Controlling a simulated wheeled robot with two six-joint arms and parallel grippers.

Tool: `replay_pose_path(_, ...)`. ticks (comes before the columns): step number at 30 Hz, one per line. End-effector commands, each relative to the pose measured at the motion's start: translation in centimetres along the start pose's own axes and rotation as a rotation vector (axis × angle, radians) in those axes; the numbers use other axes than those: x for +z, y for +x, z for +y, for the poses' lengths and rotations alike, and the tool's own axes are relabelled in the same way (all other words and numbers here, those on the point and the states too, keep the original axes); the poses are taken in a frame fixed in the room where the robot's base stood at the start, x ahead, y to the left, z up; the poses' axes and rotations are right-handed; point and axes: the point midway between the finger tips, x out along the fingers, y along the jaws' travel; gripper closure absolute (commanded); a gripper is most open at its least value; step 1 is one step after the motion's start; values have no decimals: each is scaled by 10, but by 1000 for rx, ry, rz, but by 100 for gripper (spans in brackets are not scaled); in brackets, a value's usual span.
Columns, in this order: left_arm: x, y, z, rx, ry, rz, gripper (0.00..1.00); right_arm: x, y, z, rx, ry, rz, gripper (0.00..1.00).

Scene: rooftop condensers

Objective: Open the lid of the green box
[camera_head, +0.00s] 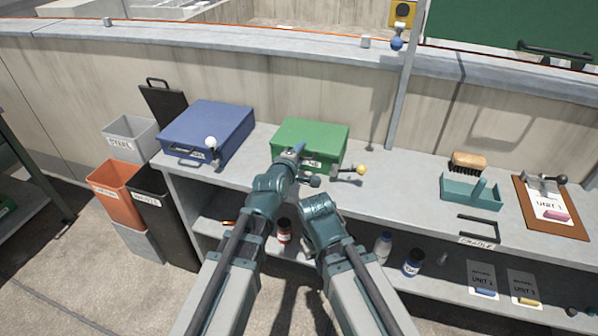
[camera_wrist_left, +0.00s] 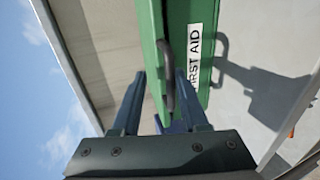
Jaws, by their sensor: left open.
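The green box (camera_head: 318,133) stands on the grey bench, its lid shut. Its front and label are partly hidden by my left arm in the head view. In the left wrist view the green box (camera_wrist_left: 178,25) shows close up, with a "FIRST AID" label (camera_wrist_left: 195,62) and a dark front handle (camera_wrist_left: 165,78). My left gripper (camera_head: 299,153) is at the box's front. In the wrist view its fingers (camera_wrist_left: 160,78) are open, one on each side of the handle; contact cannot be told. My right arm is bent beside it; its gripper cannot be made out.
A blue box (camera_head: 208,130) stands to the left, with a white-knobbed lever (camera_head: 211,143) before it. A yellow-knobbed lever (camera_head: 360,170) is just right of the green box. A teal caddy (camera_head: 470,195), brush (camera_head: 468,161) and clipboard (camera_head: 550,205) lie further right.

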Motion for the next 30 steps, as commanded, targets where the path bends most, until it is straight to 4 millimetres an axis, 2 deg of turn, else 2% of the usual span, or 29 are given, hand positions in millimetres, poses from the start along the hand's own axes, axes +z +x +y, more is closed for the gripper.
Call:
replay_pose_path(1,0,2,-11,18,-2,0,57,-1,15,-1,0,0,0,100)
replay_pose_path(3,0,3,-15,39,-1,0,57,-1,24,-2,0,0,0,100)
replay_pose_path(10,-1,4,-23,92,-1,3,57,-2,42,-4,0,0,0,100)
replay_pose_path(14,-1,4,-24,107,0,5,57,-3,46,-4,0,0,0,100)
replay_pose_path(30,-1,0,-22,104,-1,4,57,-2,43,-4,0,0,0,100)
